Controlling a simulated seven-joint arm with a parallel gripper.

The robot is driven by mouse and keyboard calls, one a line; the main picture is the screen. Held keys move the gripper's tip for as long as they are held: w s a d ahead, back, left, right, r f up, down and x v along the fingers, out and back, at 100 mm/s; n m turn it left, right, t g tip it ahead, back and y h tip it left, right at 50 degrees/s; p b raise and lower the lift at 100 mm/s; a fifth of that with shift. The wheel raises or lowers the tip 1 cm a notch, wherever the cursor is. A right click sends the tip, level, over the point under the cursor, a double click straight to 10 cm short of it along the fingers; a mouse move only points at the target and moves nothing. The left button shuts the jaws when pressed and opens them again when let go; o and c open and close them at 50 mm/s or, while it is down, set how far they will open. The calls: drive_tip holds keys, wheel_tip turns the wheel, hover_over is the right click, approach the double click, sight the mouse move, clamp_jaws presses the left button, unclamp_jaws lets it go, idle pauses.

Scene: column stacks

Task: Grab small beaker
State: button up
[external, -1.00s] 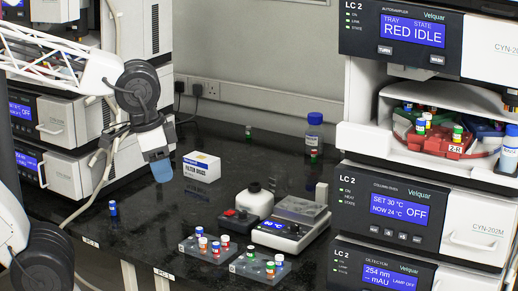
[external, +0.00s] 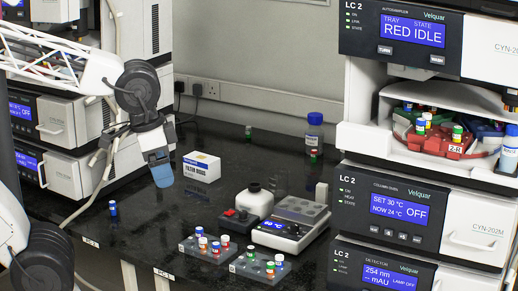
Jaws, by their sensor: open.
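I cannot make out a small beaker in the external view. My gripper (external: 160,170), with blue fingertips, hangs above the dark bench at the left of the white filter box (external: 201,167). It is open, and nothing shows between its fingers. A white squat bottle (external: 254,199) stands behind a small dark device with a red top (external: 238,220). A heating block (external: 290,222) with a blue display stands to its right, and its round wells show on top.
Two vial racks (external: 204,249) (external: 258,267) with coloured caps stand at the bench front. A lone blue-capped vial (external: 113,209) stands front left. A blue-capped bottle (external: 314,132) stands at the back. Instrument stacks flank the bench. The dark bench below my gripper is clear.

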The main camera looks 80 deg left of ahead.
idle(0.3)
drive_tip(key=w+a+f+m+g+y, duration=0.2)
drive_tip(key=w+a+f+m+y, duration=0.2)
drive_tip(key=w+a, duration=0.85)
drive_tip(key=w+a+f+m+g+y, duration=0.2)
drive_tip(key=w+a+f+m+y, duration=0.15)
drive_tip(key=w+a, duration=0.9)
drive_tip(key=m+y, duration=0.6)
drive_tip(key=m, duration=0.3)
approach(281, 176)
drive_tip(key=a, duration=0.1)
drive_tip(key=shift+f, duration=0.25)
drive_tip(key=x, duration=0.5)
drive_tip(key=shift+a, duration=0.15)
drive_tip(key=shift+x, duration=0.75)
